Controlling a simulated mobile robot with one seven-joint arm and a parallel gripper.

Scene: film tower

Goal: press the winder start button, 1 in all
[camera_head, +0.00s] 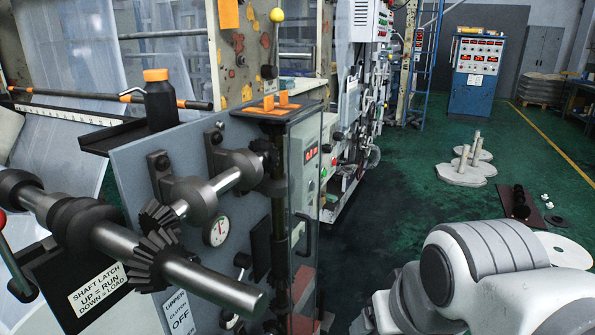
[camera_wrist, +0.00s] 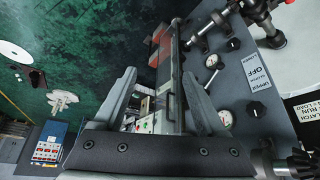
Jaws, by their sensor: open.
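A pale control panel (camera_head: 306,165) with a red lit display is mounted at the end of the grey winder side plate in the head view. Small green and red spots that look like buttons (camera_head: 323,172) show at its right; I cannot tell which one is the start button. In the wrist view a pale panel with a green spot (camera_wrist: 147,124) shows between my fingers, partly hidden by them. My gripper (camera_wrist: 159,73) is open, with both fingers apart and nothing between them. The head view shows my white arm but not the gripper.
A clear guard (camera_head: 303,215) with a dark handle stands beside the panel. Shafts and bevel gears (camera_head: 165,245) jut out at the left. A black bottle (camera_head: 160,100) stands on a ledge. A blue cabinet (camera_head: 473,80) is at the back. Green floor (camera_head: 400,190) is clear in the middle.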

